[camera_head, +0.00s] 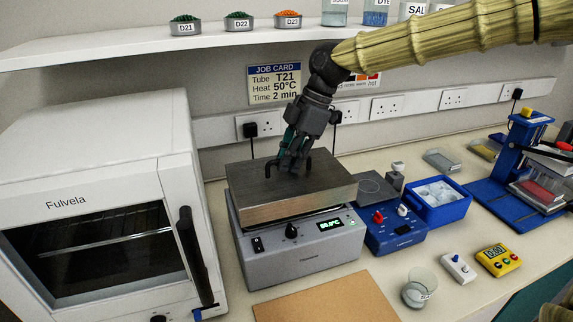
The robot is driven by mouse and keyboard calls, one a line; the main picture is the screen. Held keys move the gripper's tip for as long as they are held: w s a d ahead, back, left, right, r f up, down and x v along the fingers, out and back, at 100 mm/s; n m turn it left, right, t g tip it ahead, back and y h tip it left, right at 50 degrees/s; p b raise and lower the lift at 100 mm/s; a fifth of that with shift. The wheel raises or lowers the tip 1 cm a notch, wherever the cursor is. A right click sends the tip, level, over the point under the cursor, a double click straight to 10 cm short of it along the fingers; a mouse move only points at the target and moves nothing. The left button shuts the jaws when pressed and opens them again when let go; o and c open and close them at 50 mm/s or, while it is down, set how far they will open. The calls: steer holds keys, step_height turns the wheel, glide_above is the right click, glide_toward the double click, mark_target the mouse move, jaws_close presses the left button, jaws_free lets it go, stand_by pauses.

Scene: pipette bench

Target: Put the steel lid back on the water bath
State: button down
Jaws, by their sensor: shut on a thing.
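The steel lid (248,196) is a brushed metal box-shaped cover with a dark handle on top. It sits over the top of the grey water bath (300,263), or very close above it; I cannot tell whether it is fully seated. The bath has a lit green display, a black knob and a switch on its front. My gripper (289,170) points down from above and is shut on the handle at the middle of the lid. The bath's opening is hidden by the lid.
A white Fulvela oven (100,175) stands close on the left. A blue device (393,236) with red and white knobs is close on the right, with a blue ice tray (440,212) beyond. A brown board (325,300) and a beaker (418,290) lie in front.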

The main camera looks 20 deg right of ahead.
mark_target(332, 159)
steer(key=shift+w+a, duration=0.1)
steer(key=shift+w, duration=1.05)
steer(key=shift+s+f+p, duration=0.1)
steer(key=shift+f+p, duration=0.6)
steer(key=shift+f, duration=1.1)
steer(key=c, duration=1.5)
jaws_free()
steer(key=shift+f, duration=0.1)
steer(key=shift+c, duration=0.2)
steer(key=shift+d+r, duration=0.25)
steer(key=shift+r, duration=0.3)
steer(key=shift+d+r+b, duration=0.45)
steer(key=shift+d+r, duration=0.3)
steer(key=shift+r, duration=0.1)
steer(key=d, duration=0.3)
steer(key=d+b, duration=0.1)
steer(key=d, duration=0.3)
steer(key=d+b, duration=0.1)
steer(key=d, duration=0.3)
steer(key=shift+w+d, duration=0.1)
steer(key=shift+w, duration=0.15)
